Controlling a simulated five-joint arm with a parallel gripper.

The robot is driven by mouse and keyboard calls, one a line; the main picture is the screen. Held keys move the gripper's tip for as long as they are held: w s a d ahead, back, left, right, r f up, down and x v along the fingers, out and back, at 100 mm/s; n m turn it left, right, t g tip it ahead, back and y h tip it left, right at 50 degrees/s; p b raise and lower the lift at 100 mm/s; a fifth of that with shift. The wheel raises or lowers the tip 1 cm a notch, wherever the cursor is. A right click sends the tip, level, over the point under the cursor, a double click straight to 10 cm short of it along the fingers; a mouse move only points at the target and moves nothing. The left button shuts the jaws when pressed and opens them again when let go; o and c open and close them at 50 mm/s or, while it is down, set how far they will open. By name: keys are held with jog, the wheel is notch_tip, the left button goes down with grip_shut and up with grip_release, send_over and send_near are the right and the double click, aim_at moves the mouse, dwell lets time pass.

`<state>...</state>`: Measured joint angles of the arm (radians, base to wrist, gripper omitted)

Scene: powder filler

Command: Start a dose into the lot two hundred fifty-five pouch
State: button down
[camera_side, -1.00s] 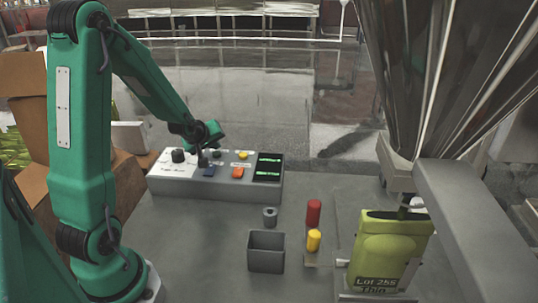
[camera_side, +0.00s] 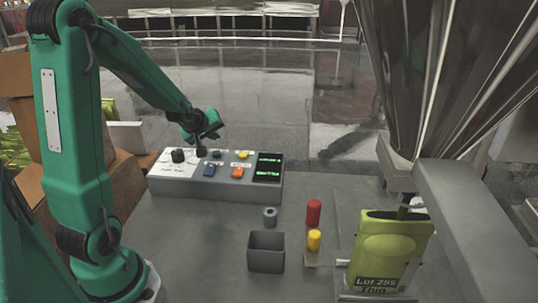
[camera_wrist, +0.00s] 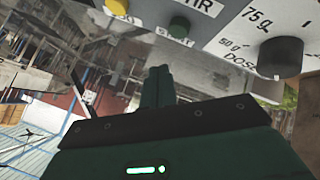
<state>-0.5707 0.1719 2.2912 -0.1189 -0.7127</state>
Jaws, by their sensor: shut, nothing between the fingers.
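The yellow-green pouch (camera_side: 387,253), marked "Lot 255" and "Thin", stands upright at the right, beneath the large metal hopper (camera_side: 440,75). The control panel (camera_side: 160,187) is at the back of the bench. My gripper (camera_wrist: 158,72) is shut and empty, raised above the panel near the green button (camera_wrist: 179,27). The dial (camera_wrist: 280,57) also shows in the wrist view.
A grey open bin (camera_side: 266,252), a grey cylinder (camera_side: 270,217), a red cylinder (camera_side: 313,212) and a yellow cylinder (camera_side: 314,240) stand mid-bench. A grey beam (camera_side: 480,235) blocks the right side. Cardboard boxes (camera_side: 125,185) are at the left.

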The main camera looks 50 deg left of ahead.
jog(key=shift+r, duration=0.95)
jog(key=s+d+r+m+h, duration=0.1)
jog(key=s+d+r+m, duration=0.1)
jog(key=d+r+m, duration=0.35)
jog(key=s+d+r+m+h, duration=0.2)
jog(key=s+d, duration=0.1)
jog(key=d, duration=0.6)
jog(key=s+d+r+m+g+h, duration=0.2)
jog(key=s+d+m, duration=0.5)
jog(key=s+d, duration=0.3)
jog(key=shift+s+d, duration=0.35)
jog(key=shift+s, duration=0.6)
jog(key=shift+r, duration=0.1)
dwell(3.6)
